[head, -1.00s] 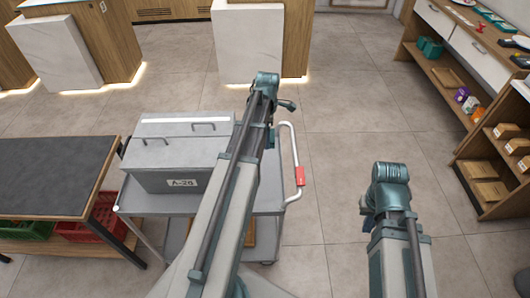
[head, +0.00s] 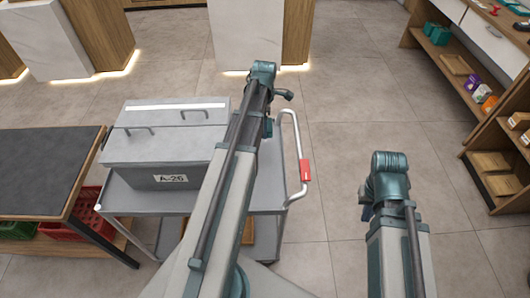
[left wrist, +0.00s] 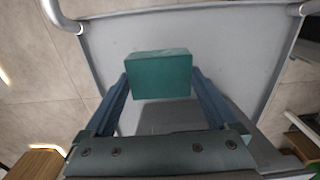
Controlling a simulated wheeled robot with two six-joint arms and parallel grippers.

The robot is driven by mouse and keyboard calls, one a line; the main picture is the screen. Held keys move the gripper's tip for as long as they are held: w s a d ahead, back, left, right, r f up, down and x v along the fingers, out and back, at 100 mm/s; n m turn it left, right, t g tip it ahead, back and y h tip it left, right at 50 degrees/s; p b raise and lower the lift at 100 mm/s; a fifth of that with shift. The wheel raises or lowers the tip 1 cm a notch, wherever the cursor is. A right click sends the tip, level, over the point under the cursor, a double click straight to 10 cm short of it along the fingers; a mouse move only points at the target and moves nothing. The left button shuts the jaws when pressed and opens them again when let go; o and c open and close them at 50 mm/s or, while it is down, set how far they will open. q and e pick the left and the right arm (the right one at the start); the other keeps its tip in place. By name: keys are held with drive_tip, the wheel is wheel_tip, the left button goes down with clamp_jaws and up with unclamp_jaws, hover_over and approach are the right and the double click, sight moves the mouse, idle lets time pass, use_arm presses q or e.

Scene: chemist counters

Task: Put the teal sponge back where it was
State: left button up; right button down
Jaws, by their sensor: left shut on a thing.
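The teal sponge (left wrist: 160,75) is a block in the left wrist view. My left gripper (left wrist: 161,88) is shut on it, one blue finger at each side. Behind the sponge is the bare grey top of the cart (left wrist: 225,50); I cannot tell whether the sponge touches it. In the head view, my left arm crosses over the cart (head: 267,195) and hides the sponge and the left fingers. My right gripper (head: 366,204) is only partly seen beside my right arm, over the floor right of the cart; its fingers are not clear.
A grey lidded box (head: 165,150) labelled A-26 takes up the cart's left part. The cart's handle (head: 297,150) has a red piece. A dark-topped table (head: 45,170) with crates below stands left. Wooden shelves (head: 460,45) stand right. The floor between is clear.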

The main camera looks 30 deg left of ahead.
use_arm(q)
drive_tip(key=shift+f, duration=0.35)
drive_tip(key=b, duration=0.7)
hover_over(264, 149)
wheel_tip(264, 149, down, 6)
drive_tip(key=shift+d+f, duration=0.1)
drive_tip(key=shift+f, duration=0.05)
wheel_tip(264, 149, down, 4)
drive_tip(key=b, duration=0.3)
drive_tip(key=o, duration=1.1)
